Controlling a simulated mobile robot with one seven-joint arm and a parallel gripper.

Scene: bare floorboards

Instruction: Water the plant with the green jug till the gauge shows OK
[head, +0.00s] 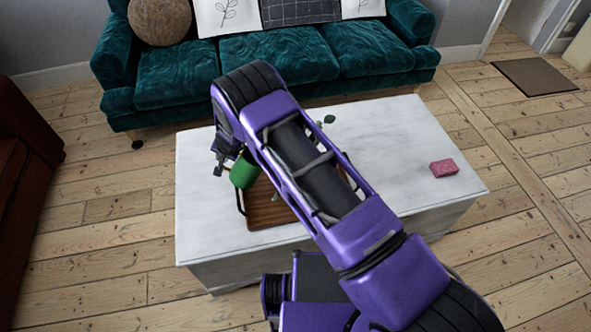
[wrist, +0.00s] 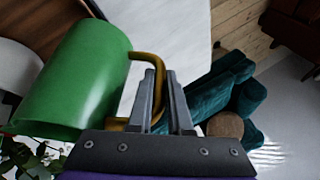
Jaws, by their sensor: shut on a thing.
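The green jug (head: 243,172) is over the left part of the white table, beside my arm. In the wrist view the jug (wrist: 75,80) fills the left side, and my gripper (wrist: 158,80) is shut on its yellow-brown handle (wrist: 133,90). In the head view my gripper (head: 221,163) is at the jug's left. The jug appears tilted; its contents do not show. A few plant leaves (head: 328,120) show past my arm, and leaves (wrist: 35,160) are below the jug's lower end in the wrist view. The pot is mostly hidden and no gauge can be made out.
A wooden tray (head: 266,212) lies on the white table (head: 210,225), partly hidden by my arm. A pink block (head: 444,167) lies at the table's right, with bare tabletop around it. A teal sofa (head: 270,60) stands behind, and a dark red seat (head: 22,160) at the left.

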